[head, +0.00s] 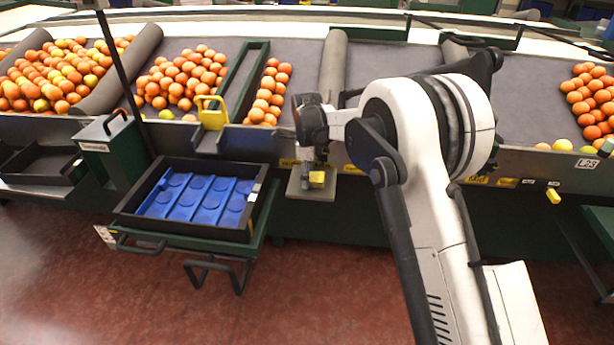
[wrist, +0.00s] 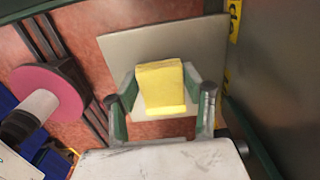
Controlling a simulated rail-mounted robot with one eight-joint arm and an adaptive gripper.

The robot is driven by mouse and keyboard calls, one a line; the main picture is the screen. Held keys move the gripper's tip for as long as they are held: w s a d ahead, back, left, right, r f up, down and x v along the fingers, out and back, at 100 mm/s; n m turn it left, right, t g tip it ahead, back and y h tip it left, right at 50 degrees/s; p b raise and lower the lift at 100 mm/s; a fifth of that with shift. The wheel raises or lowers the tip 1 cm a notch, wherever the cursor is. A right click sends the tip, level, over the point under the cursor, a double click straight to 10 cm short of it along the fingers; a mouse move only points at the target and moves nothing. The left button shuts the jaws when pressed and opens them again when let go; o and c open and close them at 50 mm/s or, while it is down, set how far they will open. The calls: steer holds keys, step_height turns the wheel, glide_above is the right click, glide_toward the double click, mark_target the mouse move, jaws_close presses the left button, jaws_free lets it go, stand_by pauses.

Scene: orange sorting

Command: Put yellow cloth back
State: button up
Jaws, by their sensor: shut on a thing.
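The yellow cloth (wrist: 160,84) is a small folded block between the two fingers of my gripper (wrist: 161,98) in the wrist view. My gripper is shut on it. A flat grey plate (wrist: 125,48) lies beneath or behind the cloth; I cannot tell whether the cloth touches it. In the head view my gripper (head: 313,168) points down at the front of the sorting bench, with the cloth (head: 317,178) at its tip over the small grey plate (head: 297,188). My wrist partly hides this spot.
A black tray (head: 125,210) with a blue insert stands left of my gripper on a green stand. A yellow holder (head: 211,112) sits on the bench edge. Oranges (head: 185,75) lie in sloped lanes behind. A pink disc (wrist: 45,92) shows left in the wrist view.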

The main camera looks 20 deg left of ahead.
steer(key=o, duration=1.1)
step_height(320, 180, up, 12)
steer(key=p, duration=0.2)
steer(key=shift+r, duration=0.1)
